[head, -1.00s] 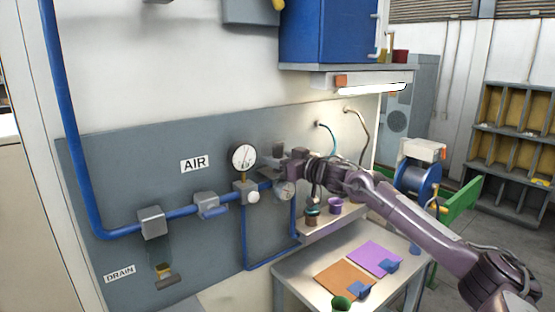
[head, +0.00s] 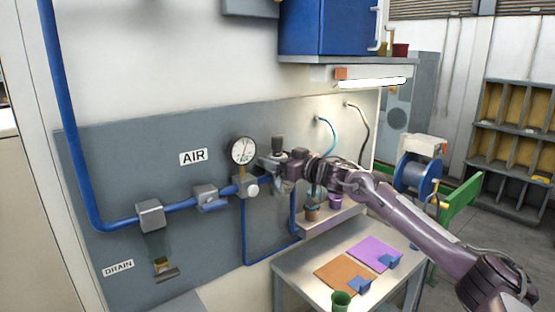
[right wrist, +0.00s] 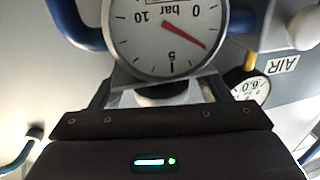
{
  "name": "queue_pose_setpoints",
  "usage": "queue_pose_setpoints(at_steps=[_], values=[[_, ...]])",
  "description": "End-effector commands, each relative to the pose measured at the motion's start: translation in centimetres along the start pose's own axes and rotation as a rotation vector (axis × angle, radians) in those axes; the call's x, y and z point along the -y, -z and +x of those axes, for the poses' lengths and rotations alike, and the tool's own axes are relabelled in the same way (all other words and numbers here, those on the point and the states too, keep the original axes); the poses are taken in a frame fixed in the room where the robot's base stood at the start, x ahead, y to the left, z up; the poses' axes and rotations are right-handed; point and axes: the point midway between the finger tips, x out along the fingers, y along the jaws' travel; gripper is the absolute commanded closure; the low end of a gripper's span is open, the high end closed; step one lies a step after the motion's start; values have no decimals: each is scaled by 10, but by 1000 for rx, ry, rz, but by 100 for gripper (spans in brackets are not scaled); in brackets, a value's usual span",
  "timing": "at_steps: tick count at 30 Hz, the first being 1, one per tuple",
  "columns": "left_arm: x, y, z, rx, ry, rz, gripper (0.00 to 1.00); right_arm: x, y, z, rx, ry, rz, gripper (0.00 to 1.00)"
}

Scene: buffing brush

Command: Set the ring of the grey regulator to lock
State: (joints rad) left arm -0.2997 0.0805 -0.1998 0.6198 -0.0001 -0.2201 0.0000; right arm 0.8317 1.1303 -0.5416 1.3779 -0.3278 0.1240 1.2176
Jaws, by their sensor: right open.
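The grey regulator is on the blue air pipe, with a dark knob (head: 278,144) on top. My right gripper (head: 268,163) is at its body just below the knob and hides much of it. The open fingers of my right gripper (right wrist: 158,88) stand either side of a pale round part (right wrist: 165,96), probably the ring. I cannot tell whether they touch it, and no ring marking is readable. My left gripper is not in view.
A second gauge (head: 242,151) stands on the pipe to the left, near the AIR sign (head: 193,156). A grey valve block (head: 205,195) is further left. A shelf with cups (head: 335,202) and a bench (head: 300,268) are below right.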

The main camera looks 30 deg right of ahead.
Motion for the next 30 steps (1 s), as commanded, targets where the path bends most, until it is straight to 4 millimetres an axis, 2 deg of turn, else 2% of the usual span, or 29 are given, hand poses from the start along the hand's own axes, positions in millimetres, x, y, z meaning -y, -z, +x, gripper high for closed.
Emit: queue_pose_setpoints(at_steps=[7,15,21,30], values=[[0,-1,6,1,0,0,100,-1,-2,-7,-1,-1,0,30],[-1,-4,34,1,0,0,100,-2,-8,-49,4,-2,-6,30],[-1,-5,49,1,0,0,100,-2,-5,-71,1,-4,-3,30],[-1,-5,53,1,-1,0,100,0,0,-78,-1,1,1,30]])
